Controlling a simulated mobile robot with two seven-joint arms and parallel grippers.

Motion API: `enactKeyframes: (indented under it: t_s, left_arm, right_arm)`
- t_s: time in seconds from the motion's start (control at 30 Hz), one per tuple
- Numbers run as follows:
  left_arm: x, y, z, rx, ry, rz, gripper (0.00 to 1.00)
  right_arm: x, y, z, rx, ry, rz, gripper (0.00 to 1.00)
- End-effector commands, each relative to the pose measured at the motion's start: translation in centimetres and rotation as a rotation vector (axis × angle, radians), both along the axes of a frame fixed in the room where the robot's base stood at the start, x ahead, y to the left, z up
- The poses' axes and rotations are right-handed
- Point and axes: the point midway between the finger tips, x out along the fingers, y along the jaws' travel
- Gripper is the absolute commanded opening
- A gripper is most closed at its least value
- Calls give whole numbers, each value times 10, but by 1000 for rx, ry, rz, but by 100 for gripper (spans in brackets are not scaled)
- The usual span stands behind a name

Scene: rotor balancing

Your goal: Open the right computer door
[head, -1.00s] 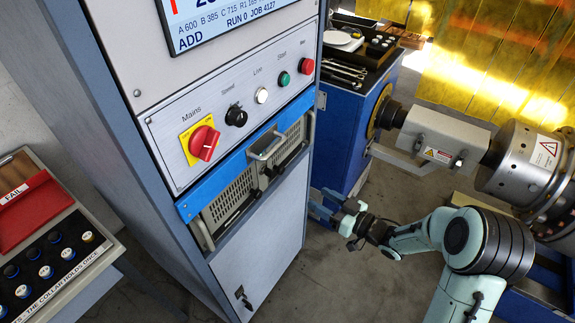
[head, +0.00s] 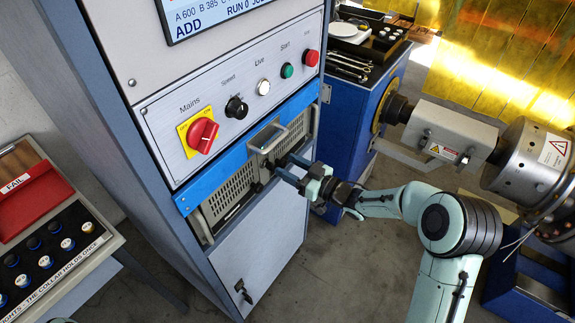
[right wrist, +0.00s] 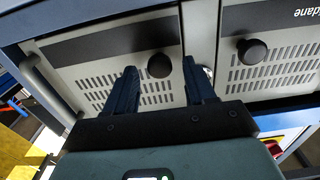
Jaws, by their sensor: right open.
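The computer is set in the blue-framed bay of the grey cabinet, with two vented grey doors side by side. The right computer door (head: 297,133) looks shut in the head view; in the right wrist view, which is upside down, it is the door on the left (right wrist: 85,45). Its round black knob (right wrist: 160,65) appears between the fingers of my right gripper (right wrist: 162,82). In the head view that gripper (head: 285,169) is open, with its fingers pointing at the doors; whether it touches the knob is unclear. The left computer door (head: 228,197) also looks shut. My left gripper is out of view.
A silver bracket handle (head: 268,143) sticks out at the blue frame, close to my right gripper. Above is a control panel with a red mains switch (head: 203,133). A lower cabinet door (head: 258,245) lies below. A blue machine (head: 350,115) stands to the right.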

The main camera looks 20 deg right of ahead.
Motion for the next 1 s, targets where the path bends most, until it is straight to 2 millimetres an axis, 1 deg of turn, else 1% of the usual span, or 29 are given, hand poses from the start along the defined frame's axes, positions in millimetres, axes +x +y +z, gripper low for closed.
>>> enactKeyframes:
  t_s: [0.03, 0.13, 0.43, 0.47, 0.5, 0.57, 0.6, 0.87, 1.0]
  left_arm:
    - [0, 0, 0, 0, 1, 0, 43]
    - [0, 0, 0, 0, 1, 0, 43]
    - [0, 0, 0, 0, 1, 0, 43]
    - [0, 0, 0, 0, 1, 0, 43]
    - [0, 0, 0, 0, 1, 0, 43]
    - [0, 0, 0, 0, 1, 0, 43]
    - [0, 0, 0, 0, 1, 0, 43]
    - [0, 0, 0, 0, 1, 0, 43]
    - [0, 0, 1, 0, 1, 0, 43]
  right_arm:
    - [4, 4, 0, 1, -2, 2, 55]
    - [9, 6, 0, 1, 0, 2, 55]
    - [10, 7, 0, 0, 0, 1, 55]
    - [10, 6, 0, 0, 0, 1, 45]
    - [10, 6, 0, 0, 0, 1, 32]
    - [10, 6, 0, 0, 0, 1, 12]
    - [10, 6, 0, 0, 0, 1, 0]
    - [9, 6, 0, 0, 0, 2, 0]
    - [5, 4, 0, 0, 0, 7, 0]
